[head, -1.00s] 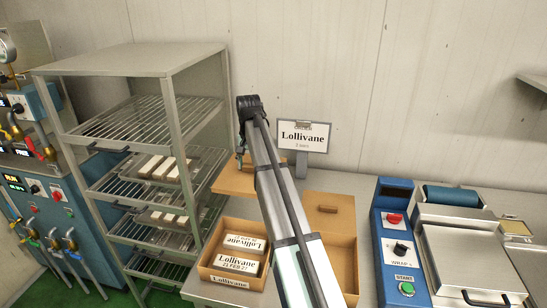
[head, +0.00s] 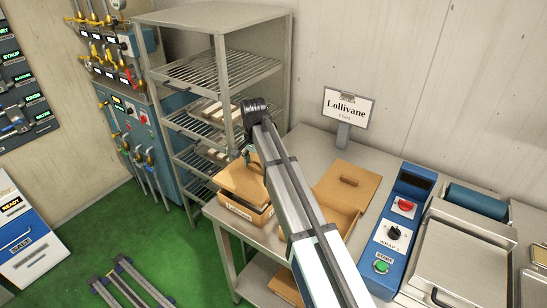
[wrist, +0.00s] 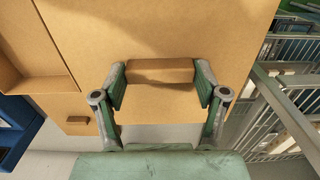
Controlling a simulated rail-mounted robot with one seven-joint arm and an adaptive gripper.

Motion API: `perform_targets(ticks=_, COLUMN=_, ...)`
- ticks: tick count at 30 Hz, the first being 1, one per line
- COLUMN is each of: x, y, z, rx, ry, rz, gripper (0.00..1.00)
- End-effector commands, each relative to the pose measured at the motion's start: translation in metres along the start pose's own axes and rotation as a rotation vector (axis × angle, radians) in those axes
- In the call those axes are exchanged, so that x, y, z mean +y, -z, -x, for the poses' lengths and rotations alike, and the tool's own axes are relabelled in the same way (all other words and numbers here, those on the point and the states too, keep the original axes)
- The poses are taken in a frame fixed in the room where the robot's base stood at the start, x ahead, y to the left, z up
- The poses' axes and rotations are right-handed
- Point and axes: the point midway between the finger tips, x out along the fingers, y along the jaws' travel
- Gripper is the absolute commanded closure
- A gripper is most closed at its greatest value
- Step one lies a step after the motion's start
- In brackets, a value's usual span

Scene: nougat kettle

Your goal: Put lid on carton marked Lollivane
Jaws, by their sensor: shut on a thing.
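My gripper (head: 249,160) is shut on the handle of a tan cardboard lid (head: 243,180). In the wrist view the handle (wrist: 160,70) is between the fingers (wrist: 160,92), and the lid's flat top (wrist: 160,25) fills much of the picture. In the head view the lid is over the carton marked Lollivane (head: 238,212), which stands at the table's left end. The lid hides the carton's contents. I cannot tell whether the lid touches the rim all round. The Lollivane sign (head: 347,108) stands at the back of the table.
Another lid with a handle (head: 348,180) lies near a second carton (head: 342,216), partly behind my arm; both show left in the wrist view. The blue wrapping machine (head: 395,230) stands to the right. A wire rack (head: 215,75) with bars on its shelves stands close on the left.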

Motion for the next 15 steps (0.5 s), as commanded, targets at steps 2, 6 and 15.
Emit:
perform_targets(ticks=2, x=-0.003, y=-0.004, z=-0.002, rx=0.0, ry=0.0, rz=0.0, gripper=0.63)
perform_targets(ticks=6, x=-0.003, y=-0.005, z=-0.008, rx=0.0, ry=0.0, rz=-0.001, gripper=0.63)
perform_targets(ticks=15, x=-0.003, y=-0.005, z=-0.032, rx=0.0, ry=0.0, rz=0.0, gripper=0.63)
